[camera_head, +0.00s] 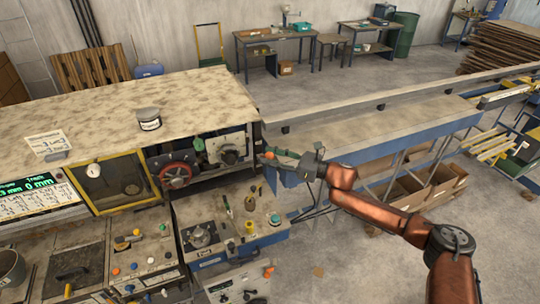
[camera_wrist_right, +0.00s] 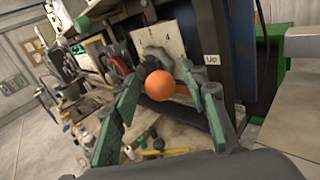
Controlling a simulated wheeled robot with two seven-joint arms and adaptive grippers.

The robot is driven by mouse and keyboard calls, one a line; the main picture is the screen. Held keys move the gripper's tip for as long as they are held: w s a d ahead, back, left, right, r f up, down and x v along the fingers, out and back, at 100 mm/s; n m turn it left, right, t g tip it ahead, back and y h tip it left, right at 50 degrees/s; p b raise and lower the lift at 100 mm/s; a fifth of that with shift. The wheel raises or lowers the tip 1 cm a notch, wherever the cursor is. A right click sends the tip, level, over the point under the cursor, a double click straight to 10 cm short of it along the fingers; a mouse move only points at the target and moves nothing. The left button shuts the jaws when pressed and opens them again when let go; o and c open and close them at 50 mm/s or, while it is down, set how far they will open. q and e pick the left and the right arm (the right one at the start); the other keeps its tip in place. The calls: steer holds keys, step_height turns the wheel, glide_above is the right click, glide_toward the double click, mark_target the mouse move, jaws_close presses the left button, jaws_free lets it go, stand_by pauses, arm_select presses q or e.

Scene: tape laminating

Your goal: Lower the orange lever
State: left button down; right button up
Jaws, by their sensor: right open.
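The orange lever shows as a round orange ball knob (camera_wrist_right: 158,85) on an orange arm, in front of a dial plate marked with numbers in the right wrist view. In the head view the knob (camera_head: 269,155) is at the right end of the machine, at my right gripper's fingertips. My right gripper (camera_head: 279,158) is open, with green-padded fingers. In the right wrist view the knob appears between the two fingers, with a gap to each; contact is not visible. My left gripper is in neither view.
A label reading "UP" (camera_wrist_right: 213,59) is beside the dial plate. A red handwheel (camera_head: 175,176) is left of the lever. Bottles and tools stand on the lower bench below. A long blue-edged conveyor table (camera_head: 380,137) runs behind my right arm. Another orange knob (camera_head: 268,271) is lower down.

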jaws_close()
stand_by(0.5)
steer(key=shift+f, duration=0.1)
